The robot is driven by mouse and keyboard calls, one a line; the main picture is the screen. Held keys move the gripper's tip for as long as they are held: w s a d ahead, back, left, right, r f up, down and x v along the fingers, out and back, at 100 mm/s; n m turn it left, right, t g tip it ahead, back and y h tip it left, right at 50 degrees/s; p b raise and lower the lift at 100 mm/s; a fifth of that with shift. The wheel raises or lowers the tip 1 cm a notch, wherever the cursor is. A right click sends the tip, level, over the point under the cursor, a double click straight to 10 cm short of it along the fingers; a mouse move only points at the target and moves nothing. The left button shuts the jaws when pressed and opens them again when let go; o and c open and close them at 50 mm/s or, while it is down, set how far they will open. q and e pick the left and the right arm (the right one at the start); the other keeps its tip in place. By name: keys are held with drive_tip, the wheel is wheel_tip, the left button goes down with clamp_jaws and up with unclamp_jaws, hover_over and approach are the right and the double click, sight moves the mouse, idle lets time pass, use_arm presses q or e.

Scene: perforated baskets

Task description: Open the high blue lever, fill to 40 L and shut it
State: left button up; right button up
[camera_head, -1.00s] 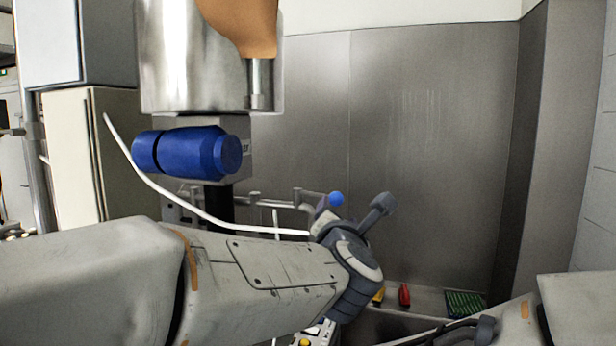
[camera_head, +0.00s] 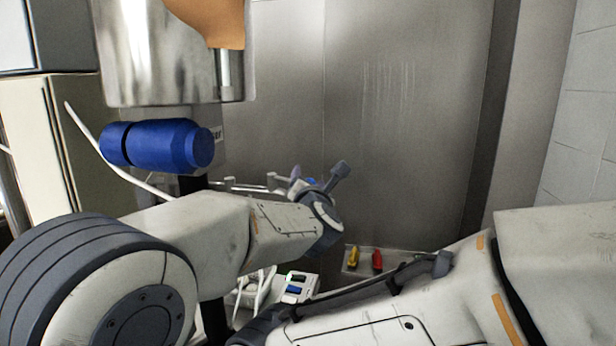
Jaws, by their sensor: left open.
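My left gripper (camera_head: 319,178) is at the centre of the head view, its dark fingers spread open and pointing away toward the back wall. A small blue knob (camera_head: 311,181), which looks like the lever's end, shows between or just behind the fingers. Most of it is hidden, and I cannot tell whether they touch. Grey pipework (camera_head: 243,187) runs left of the gripper at about the same height. My right arm crosses the lower right, and its gripper does not show. No litre reading is legible.
A blue motor (camera_head: 160,146) hangs under a shiny steel vessel (camera_head: 165,50) at the upper left. A white control box (camera_head: 296,288) stands below my left arm. Yellow (camera_head: 352,257) and red (camera_head: 377,259) items sit on a ledge by the wall. The steel wall (camera_head: 410,130) is bare.

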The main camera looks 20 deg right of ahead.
use_arm(q)
clamp_jaws()
drive_tip(key=shift+f, duration=0.1)
